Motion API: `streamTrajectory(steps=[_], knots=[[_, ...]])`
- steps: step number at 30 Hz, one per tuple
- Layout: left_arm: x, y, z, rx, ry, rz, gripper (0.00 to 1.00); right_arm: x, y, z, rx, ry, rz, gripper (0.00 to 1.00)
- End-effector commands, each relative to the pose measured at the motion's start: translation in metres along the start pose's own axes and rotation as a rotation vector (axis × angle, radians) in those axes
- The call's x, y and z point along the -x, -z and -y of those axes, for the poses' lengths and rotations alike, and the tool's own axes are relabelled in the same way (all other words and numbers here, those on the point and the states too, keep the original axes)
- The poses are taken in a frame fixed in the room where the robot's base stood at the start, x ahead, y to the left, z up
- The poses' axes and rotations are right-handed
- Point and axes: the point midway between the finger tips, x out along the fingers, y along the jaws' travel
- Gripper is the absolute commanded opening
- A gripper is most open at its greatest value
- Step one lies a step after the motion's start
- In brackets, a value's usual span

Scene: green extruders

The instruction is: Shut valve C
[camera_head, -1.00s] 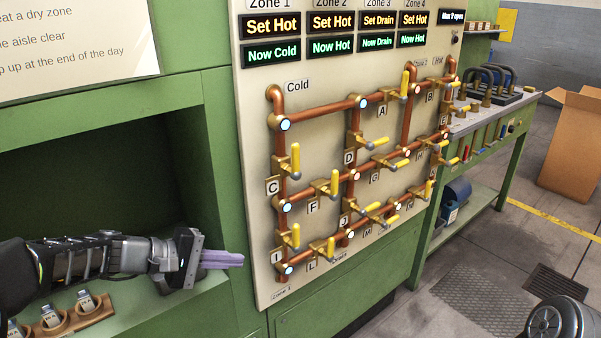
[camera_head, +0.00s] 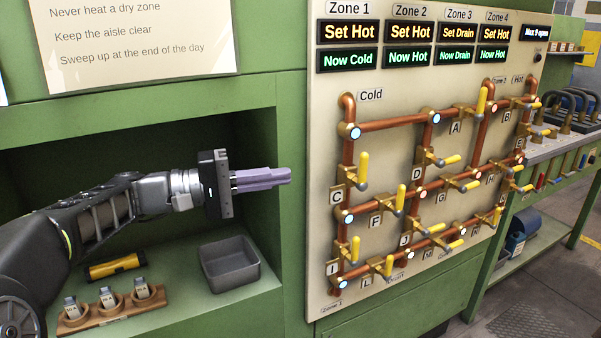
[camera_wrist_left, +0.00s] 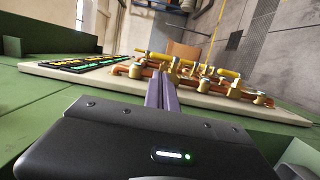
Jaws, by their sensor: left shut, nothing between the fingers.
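Valve C (camera_head: 361,171) is on the left vertical copper pipe of the pale panel (camera_head: 325,120), beside the label C (camera_head: 336,197). Its yellow handle stands upright, along the pipe. My left gripper (camera_head: 289,175) is shut and empty, with purple fingers pointing right toward the panel. It is left of valve C at about the same height in the picture and apart from it. In the left wrist view the purple fingers (camera_wrist_left: 162,88) lie together in front of the panel's valves; I cannot tell which of those is valve C. My right gripper is not in view.
Other yellow-handled valves crowd the panel, with valve F (camera_head: 398,196) right of C and valve I (camera_head: 355,250) below. A green recess holds a grey bin (camera_head: 229,264), a yellow flashlight (camera_head: 115,266) and a wooden holder (camera_head: 110,310). A workbench (camera_head: 560,150) stands at the right.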

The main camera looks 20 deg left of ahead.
Motion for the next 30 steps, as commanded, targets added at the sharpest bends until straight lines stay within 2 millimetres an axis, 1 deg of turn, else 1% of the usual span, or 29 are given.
streamTrajectory(steps=[5, 15, 18, 21, 24, 30], knots=[[-0.025, -0.001, -0.001, 0.002, 0.000, 0.005, 0.00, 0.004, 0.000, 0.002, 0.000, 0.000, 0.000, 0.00], [-0.092, -0.001, -0.001, 0.002, 0.000, 0.004, 0.00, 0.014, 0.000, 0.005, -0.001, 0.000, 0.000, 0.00], [-0.109, -0.001, -0.001, 0.002, 0.001, 0.003, 0.00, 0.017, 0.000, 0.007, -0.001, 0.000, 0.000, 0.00], [-0.121, -0.001, 0.000, 0.003, 0.001, 0.002, 0.00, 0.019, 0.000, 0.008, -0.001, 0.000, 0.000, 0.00], [-0.129, -0.001, 0.000, 0.001, 0.000, 0.001, 0.00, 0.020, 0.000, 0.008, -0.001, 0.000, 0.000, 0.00], [-0.133, -0.001, 0.000, 0.001, 0.000, 0.001, 0.00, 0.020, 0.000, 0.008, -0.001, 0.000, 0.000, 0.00]])
